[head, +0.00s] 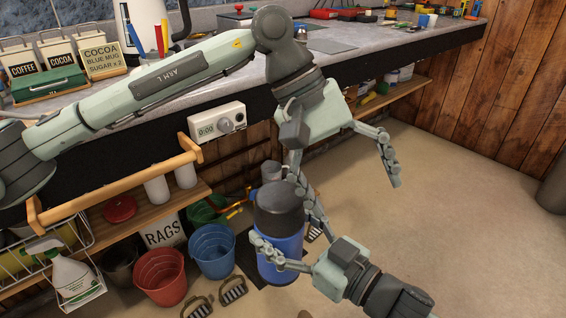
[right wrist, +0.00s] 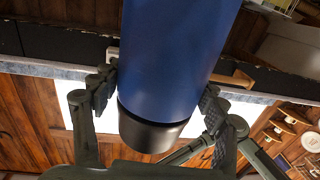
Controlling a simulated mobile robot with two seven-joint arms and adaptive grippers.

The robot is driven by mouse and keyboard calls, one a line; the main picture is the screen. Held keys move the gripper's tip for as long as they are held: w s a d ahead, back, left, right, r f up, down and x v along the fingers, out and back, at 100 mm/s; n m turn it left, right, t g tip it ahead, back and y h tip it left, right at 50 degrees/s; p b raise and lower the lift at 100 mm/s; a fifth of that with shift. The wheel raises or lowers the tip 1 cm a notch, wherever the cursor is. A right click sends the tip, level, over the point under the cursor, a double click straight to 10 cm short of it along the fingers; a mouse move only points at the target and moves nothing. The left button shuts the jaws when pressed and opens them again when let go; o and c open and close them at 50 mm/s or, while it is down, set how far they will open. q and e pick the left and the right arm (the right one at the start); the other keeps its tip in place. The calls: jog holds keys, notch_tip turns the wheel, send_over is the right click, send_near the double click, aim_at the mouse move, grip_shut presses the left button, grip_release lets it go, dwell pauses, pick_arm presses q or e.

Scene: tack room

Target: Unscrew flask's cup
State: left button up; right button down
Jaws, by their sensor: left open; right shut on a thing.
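The flask has a blue body (head: 282,262) and a dark grey cup (head: 279,203) on its top. It is held roughly upright in front of the workbench. My right gripper (head: 284,228) is shut on the blue body, just below the cup. In the right wrist view the flask body (right wrist: 172,55) and cup (right wrist: 150,132) appear upside down between the two fingers (right wrist: 158,98). My left gripper (head: 345,180) is open and empty, above and to the right of the cup, fingers pointing down.
The workbench (head: 335,38) runs across the back, with canisters, a green box (head: 48,84) and a timer (head: 217,122) on its front edge. A red bucket (head: 160,277) and a blue bucket (head: 213,250) stand below. The floor at right (head: 460,190) is clear.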

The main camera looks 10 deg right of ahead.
aim_at(283, 194)
pick_arm(q)
jog(key=w+a+m+t+y, duration=0.1)
jog(key=a+y, duration=0.1)
jog(key=a, duration=0.1)
jog(key=w+a+r+m+t+y, duration=0.1)
jog(key=w+a+m, duration=0.1)
jog(key=a, duration=0.1)
jog(key=w+a+m+t+y, duration=0.1)
jog(key=a+y, duration=0.1)
jog(key=a, duration=0.1)
jog(key=shift+w+a+r+y, duration=0.2)
jog(key=shift+w+y, duration=0.1)
jog(key=shift+w, duration=0.1)
jog(key=shift+m, duration=0.3)
notch_tip(283, 194, down, 8)
jog(key=shift+r, duration=0.15)
